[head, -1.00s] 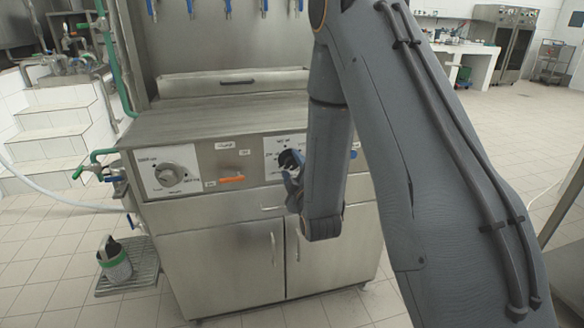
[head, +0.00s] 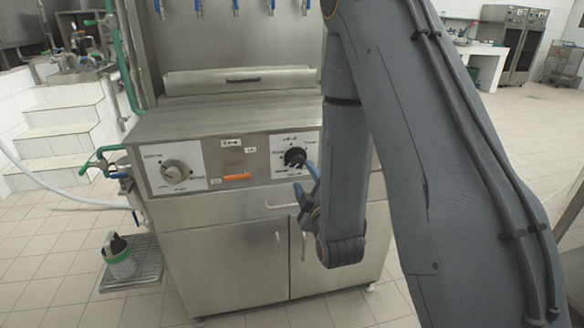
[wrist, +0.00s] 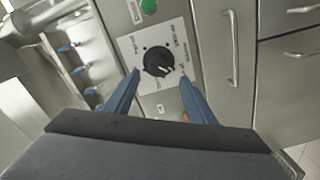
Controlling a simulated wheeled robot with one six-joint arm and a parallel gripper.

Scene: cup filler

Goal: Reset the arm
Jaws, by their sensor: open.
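My gripper (head: 307,190) is in front of the steel cup filler (head: 235,235), just below and beside its right black knob (head: 295,157). In the wrist view my gripper (wrist: 158,82) shows two blue fingers spread apart with nothing between them. The black knob (wrist: 157,62) on its white plate lies beyond the fingertips, apart from them. My arm hides the machine's right end in the head view.
The left dial (head: 174,172) and an orange switch (head: 238,177) are on the same panel. A green-and-grey container (head: 120,262) stands on a floor grate at left. White steps (head: 62,125) are at back left. The floor at right is open.

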